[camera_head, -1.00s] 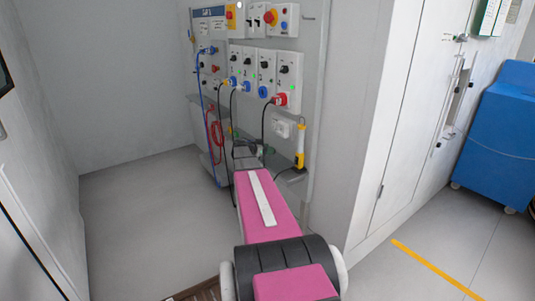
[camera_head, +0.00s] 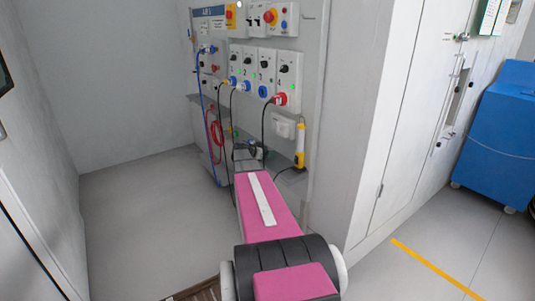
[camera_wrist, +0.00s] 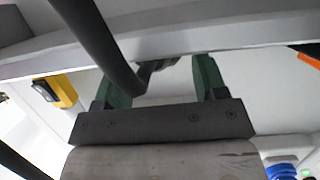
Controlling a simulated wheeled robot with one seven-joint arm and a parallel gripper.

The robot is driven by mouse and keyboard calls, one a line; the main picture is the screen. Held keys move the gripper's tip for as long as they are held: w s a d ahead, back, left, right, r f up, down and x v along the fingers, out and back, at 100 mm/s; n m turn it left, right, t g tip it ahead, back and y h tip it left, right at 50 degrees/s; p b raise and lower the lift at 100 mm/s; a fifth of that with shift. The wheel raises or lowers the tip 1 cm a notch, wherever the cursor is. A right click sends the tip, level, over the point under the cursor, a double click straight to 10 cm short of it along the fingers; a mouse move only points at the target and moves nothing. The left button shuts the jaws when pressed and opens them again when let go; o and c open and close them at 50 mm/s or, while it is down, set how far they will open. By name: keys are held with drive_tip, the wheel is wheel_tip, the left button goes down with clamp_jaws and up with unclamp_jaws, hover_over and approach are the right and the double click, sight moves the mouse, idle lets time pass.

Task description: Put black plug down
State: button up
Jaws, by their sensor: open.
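My gripper (camera_wrist: 160,70) is open, with green fingers spread apart near the grey shelf edge. A dark piece, probably the black plug (camera_wrist: 158,67), shows between the fingers by the shelf edge, with a gap to the right finger. A thick black cable (camera_wrist: 103,45) passes in front of the left finger. In the head view my gripper (camera_head: 247,152) is at the shelf below the socket panel, and the plug cannot be made out there. Whether the plug rests on the shelf is hidden.
The grey shelf (camera_wrist: 240,36) runs across the wrist view. A yellow-handled tool (camera_head: 300,146) stands right of my gripper. Blue and red plugs (camera_head: 280,99) with hanging cables are in the panel above. A red cable coil (camera_head: 216,130) hangs left. Open floor lies left.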

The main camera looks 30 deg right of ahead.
drive_tip(key=w+v, duration=0.1)
drive_tip(key=v, duration=1.1)
drive_tip(key=s+a+f+n+y, duration=0.4)
drive_tip(key=s+a, duration=0.4)
drive_tip(key=a, duration=0.3)
drive_tip(key=s+a+f+n+y, duration=0.4)
drive_tip(key=s+a+n, duration=0.3)
drive_tip(key=s+a, duration=0.2)
drive_tip(key=s+a+f+n+y, duration=0.4)
drive_tip(key=s+a+n+y, duration=0.2)
drive_tip(key=a, duration=0.7)
drive_tip(key=shift+s+f+g, duration=0.2)
drive_tip(key=shift+s+g, duration=0.2)
drive_tip(key=shift+s, duration=0.85)
